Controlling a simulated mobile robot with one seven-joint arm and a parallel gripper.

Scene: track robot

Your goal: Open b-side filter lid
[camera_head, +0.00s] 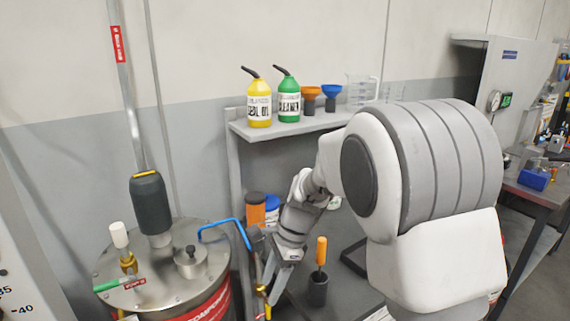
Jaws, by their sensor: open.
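A steel drum (115,262) stands at the lower left. On its lid are a dark grey capped cylinder (150,205), a small knobbed steel cap (190,257), and a white-topped brass fitting (122,245). I cannot tell for certain which part is the b-side filter lid. A blue bent handle (228,221) reaches from the drum toward brass fittings (263,292) at its right. My gripper (271,287) points down just right of these fittings, with its fingers apart. I cannot tell whether it touches them. My arm hides part of the shelf behind.
An orange-handled tool stands in a dark cup (318,289) right of my gripper. Orange (255,209) and blue (272,211) containers stand behind. The upper shelf (300,126) holds yellow (259,105) and green (288,100) bottles. A workbench (530,190) is at the right.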

